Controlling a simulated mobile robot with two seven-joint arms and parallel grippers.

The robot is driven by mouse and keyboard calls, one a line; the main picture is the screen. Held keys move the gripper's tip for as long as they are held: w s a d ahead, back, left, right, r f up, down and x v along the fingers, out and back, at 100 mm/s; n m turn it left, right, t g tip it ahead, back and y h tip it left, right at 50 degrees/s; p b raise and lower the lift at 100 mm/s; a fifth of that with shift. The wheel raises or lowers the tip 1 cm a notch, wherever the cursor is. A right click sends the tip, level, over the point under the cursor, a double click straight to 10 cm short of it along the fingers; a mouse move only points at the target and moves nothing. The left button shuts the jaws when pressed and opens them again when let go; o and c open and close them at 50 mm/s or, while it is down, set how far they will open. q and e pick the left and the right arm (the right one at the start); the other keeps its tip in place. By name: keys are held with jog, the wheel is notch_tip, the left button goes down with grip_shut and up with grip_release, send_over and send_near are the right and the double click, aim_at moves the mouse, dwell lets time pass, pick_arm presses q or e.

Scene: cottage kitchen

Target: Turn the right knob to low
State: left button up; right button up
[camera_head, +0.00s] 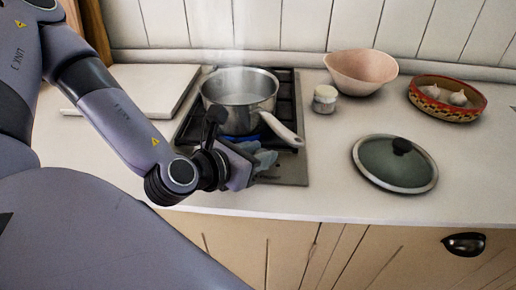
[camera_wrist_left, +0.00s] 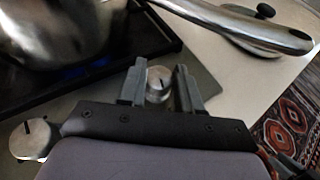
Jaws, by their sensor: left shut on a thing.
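The right knob (camera_wrist_left: 158,84) is a small round silver knob with a dark mark, on the hob's front panel. My left gripper (camera_head: 264,160) is at the front of the gas hob (camera_head: 290,172). In the left wrist view its two fingers (camera_wrist_left: 160,88) are on either side of the right knob, shut on it. The left knob (camera_wrist_left: 33,139) is silver with a dark line and stands clear of the fingers. In the head view my gripper hides both knobs. Blue flame (camera_wrist_left: 72,73) shows under the pot. My right gripper is not in view.
A steaming steel pot (camera_head: 240,98) stands on the hob, its handle (camera_head: 281,130) reaching right above my gripper. A lid (camera_head: 395,168), a pink bowl (camera_head: 361,72), a small jar (camera_head: 325,99) and a basket of garlic (camera_head: 447,110) are to the right. A pale board (camera_head: 130,90) lies left.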

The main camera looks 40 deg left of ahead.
pick_arm(q)
jog(key=shift+s+d+f+n+y, duration=0.1)
jog(key=shift+s+f+n+y, duration=0.2)
jog(key=shift+y, duration=0.1)
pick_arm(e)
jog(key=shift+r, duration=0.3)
pick_arm(q)
jog(key=o, duration=1)
jog(key=shift+r, duration=0.15)
jog(key=shift+o, duration=0.2)
jog(key=shift+r, duration=0.1)
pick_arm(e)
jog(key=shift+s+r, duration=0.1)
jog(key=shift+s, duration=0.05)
